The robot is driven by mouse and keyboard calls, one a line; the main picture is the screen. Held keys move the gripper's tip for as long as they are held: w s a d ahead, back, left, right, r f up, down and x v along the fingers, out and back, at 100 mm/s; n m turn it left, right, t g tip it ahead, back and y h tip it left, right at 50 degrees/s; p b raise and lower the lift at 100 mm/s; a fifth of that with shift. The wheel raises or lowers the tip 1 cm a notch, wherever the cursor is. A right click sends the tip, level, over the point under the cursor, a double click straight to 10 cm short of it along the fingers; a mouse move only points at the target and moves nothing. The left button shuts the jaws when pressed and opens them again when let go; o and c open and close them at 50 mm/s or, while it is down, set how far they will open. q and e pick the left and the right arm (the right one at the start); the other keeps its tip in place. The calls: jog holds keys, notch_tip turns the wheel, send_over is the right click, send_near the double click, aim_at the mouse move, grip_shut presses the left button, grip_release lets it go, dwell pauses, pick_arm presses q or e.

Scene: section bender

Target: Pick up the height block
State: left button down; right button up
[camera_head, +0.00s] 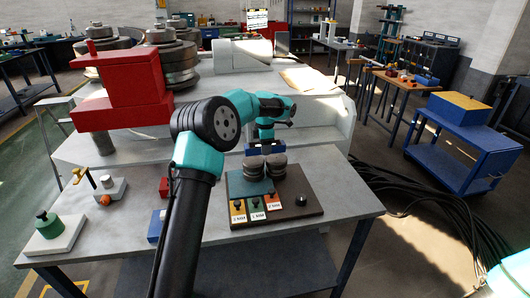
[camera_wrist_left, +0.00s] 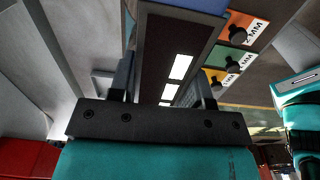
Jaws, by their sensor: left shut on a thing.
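My left gripper (camera_head: 266,162) reaches down over the dark board (camera_head: 300,214) on the near table. In the left wrist view, the left gripper (camera_wrist_left: 165,92) is shut on a dark block with a grey edge and white patches (camera_wrist_left: 155,45), which I take to be the height block. The block lies between the two fingers; in the head view the gripper mostly hides it. I cannot tell whether it touches the board. My right gripper does not show.
Yellow (camera_head: 238,211), green (camera_head: 257,209) and orange (camera_head: 273,202) labelled plates with black knobs lie on the board close by. A red block-shaped machine part (camera_head: 125,90) stands at left.

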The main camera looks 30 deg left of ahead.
pick_arm(q)
jog(key=s+d, duration=0.3)
jog(key=s, duration=0.4)
jog(key=s+d+r, duration=0.1)
jog(key=s+d, duration=0.3)
jog(key=s, duration=0.3)
jog(key=shift+d+r, duration=0.15)
jog(key=shift+r, duration=0.05)
